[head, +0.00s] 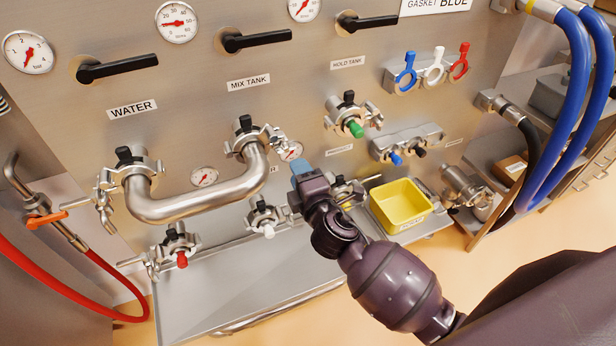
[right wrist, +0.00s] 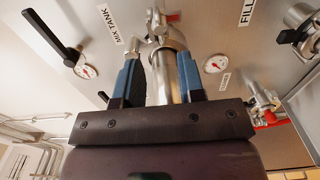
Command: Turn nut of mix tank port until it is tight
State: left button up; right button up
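The mix tank port (head: 246,128) is on the steel panel below its MIX TANK label. A clamp (head: 262,138) sits around its joint with a bent steel pipe (head: 205,203), which runs to the WATER port (head: 133,165). The clamp's nut (head: 277,143) is at its right side. My right gripper (head: 297,168) has blue fingertips and is below and right of the nut. In the right wrist view the right gripper (right wrist: 172,68) is open, with steel pipework seen between its fingers. I cannot tell whether they touch anything. My left gripper is not in view.
A yellow bin (head: 400,203) stands on the tray right of my right arm. Lower ports with clamps (head: 263,218) stick out below the pipe. Black valve handles (head: 255,40) project above. Blue hoses (head: 560,110) hang at the right, a red hose (head: 60,285) at the left.

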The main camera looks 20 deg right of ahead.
aim_at(288, 152)
jog(key=w+b, duration=0.1)
jog(key=w, duration=0.7)
jog(key=shift+a, duration=0.1)
jog(key=shift+w, duration=0.2)
